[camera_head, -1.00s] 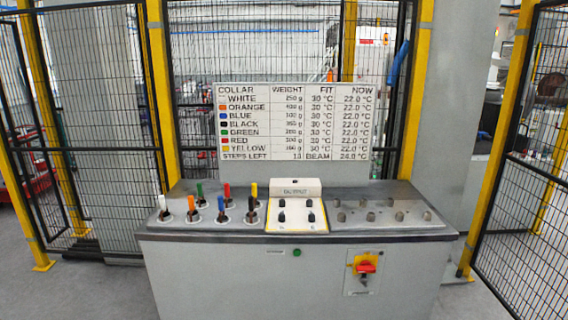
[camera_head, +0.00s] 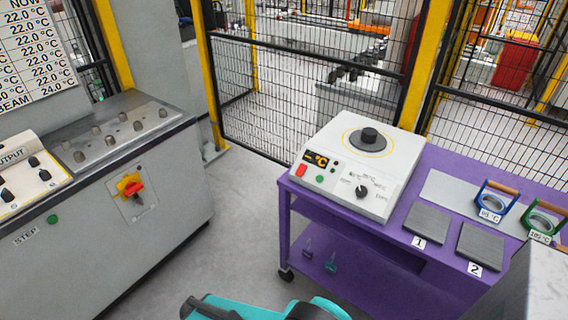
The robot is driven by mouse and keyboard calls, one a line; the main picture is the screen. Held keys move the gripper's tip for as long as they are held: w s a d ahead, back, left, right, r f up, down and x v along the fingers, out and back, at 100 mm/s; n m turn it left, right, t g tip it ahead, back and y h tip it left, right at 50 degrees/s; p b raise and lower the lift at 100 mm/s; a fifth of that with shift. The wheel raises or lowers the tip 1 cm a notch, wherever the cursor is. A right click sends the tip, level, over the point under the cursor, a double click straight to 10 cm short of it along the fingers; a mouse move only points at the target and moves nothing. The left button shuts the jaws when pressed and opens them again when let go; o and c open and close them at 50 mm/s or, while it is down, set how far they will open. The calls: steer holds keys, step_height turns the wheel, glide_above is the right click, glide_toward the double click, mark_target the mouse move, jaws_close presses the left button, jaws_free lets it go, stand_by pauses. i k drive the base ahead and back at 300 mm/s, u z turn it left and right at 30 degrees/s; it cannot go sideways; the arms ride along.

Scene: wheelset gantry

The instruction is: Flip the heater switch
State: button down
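The heater is a white box (camera_head: 340,190) with a sloped front, on a purple cart right of centre. A dark round core with a yellow ring (camera_head: 368,138) sits on its top. Its front has a small lit orange display (camera_head: 316,159), a red switch (camera_head: 301,170), a green button or lamp (camera_head: 319,178) and a black dial (camera_head: 362,191). I cannot tell which way the red switch is set. My gripper is not in view; only teal and black parts of my arm show at the bottom edge, apart from the cart.
The purple cart (camera_head: 432,180) also holds dark pads marked 1 and 2 (camera_head: 428,223) and blue and green ring-shaped handled tools (camera_head: 495,203). A grey console (camera_head: 165,180) stands at the left. Grey floor lies open between them. Mesh fencing closes the back.

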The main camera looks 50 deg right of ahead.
mark_target(302, 168)
steer(key=z, duration=0.3)
steer(key=k, duration=1.25)
steer(key=u, duration=0.8)
steer(key=i, duration=1)
